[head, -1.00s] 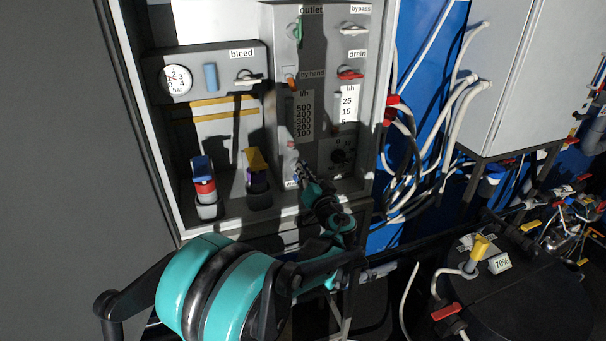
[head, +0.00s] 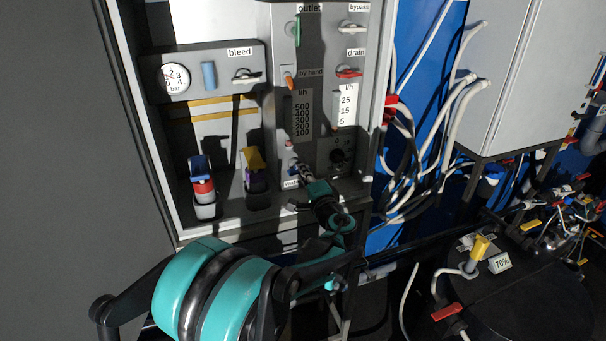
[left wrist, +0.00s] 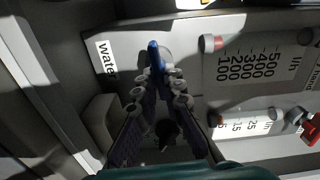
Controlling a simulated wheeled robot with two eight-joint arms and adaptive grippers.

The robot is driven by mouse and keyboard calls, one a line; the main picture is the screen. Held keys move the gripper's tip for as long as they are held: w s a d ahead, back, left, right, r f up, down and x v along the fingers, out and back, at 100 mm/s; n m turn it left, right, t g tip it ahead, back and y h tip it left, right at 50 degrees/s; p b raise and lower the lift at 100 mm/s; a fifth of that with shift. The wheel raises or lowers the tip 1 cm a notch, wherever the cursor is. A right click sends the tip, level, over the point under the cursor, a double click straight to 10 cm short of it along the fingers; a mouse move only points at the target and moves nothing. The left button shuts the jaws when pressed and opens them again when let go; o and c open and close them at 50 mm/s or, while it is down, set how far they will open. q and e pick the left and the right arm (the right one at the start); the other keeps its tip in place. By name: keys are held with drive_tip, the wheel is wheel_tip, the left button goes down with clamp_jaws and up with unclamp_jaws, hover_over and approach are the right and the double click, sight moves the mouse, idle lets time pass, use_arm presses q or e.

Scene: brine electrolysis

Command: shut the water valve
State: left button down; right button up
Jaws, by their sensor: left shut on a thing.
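The water valve's blue handle (left wrist: 154,57) stands out from the grey panel beside the label "water" (left wrist: 105,59) in the left wrist view. My left gripper (left wrist: 156,82) is shut on this handle, one finger on each side, with the handle's tip showing beyond the fingertips. In the head view my left gripper (head: 302,172) reaches to the lower part of the cabinet panel, just above the water label (head: 291,184). There the fingers and shadow hide most of the valve. My right gripper is not in view.
A flow scale (head: 302,118) is above the valve, with a black knob (head: 338,156) to the right. The red drain handle (head: 349,72) and bleed handle (head: 247,76) are higher. Two dosing units, one blue-topped (head: 201,168) and one yellow-topped (head: 252,158), stand left. Pale hoses (head: 455,110) hang right.

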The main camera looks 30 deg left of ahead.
use_arm(q)
drive_tip(key=shift+f+m, duration=0.1)
drive_tip(key=shift+m, duration=0.5)
drive_tip(key=c, duration=1.6)
unclamp_jaws()
drive_tip(key=shift+c, duration=0.2)
drive_tip(key=v, duration=1.2)
